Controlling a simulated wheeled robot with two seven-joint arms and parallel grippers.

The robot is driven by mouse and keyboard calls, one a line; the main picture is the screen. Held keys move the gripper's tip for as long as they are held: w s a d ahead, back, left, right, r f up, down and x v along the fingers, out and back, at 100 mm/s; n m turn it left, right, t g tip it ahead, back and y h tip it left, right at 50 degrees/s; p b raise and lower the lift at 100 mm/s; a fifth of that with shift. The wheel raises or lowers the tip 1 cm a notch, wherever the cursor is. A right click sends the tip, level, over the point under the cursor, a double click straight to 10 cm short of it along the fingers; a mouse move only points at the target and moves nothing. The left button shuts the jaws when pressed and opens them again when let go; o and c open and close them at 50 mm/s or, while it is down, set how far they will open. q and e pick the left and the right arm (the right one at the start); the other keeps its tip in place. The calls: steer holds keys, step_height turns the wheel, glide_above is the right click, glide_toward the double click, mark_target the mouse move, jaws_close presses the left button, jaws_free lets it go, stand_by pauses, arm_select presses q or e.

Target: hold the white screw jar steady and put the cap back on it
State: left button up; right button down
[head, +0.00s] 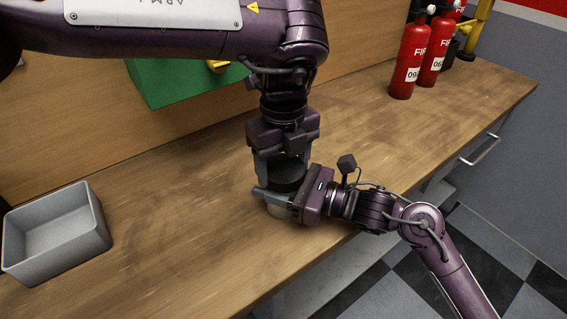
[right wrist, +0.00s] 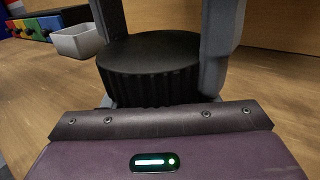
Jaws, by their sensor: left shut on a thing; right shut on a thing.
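The black ribbed cap (head: 287,178) sits between the two upright fingers of my left gripper (head: 283,168), which reaches straight down and is shut on it. The cap also shows large in the right wrist view (right wrist: 150,70), level, with a grey finger on each side. The white jar (head: 280,212) stands on the bench directly below the cap, mostly hidden. My right gripper (head: 268,196) comes in from the right, low and sideways, shut on the jar. The cap is over the jar's mouth; whether it is seated or threaded is hidden.
A grey open bin (head: 58,235) stands at the left of the wooden bench (head: 170,225). A green box (head: 180,82) is at the back. Red fire extinguishers (head: 409,62) stand at the far right end. The bench's front edge runs close to the jar.

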arm_select(q)
steer(key=o, duration=1.1)
step_height(320, 180, up, 4)
steer(key=shift+d+r, duration=0.1)
steer(key=shift+r, duration=0.2)
steer(key=shift+o, duration=0.2)
step_height(320, 180, up, 2)
steer(key=n, duration=0.4)
steer(key=r+n, duration=0.1)
steer(key=shift+s+r+n, duration=0.1)
steer(key=shift+r+n, duration=0.15)
steer(key=shift+n, duration=0.15)
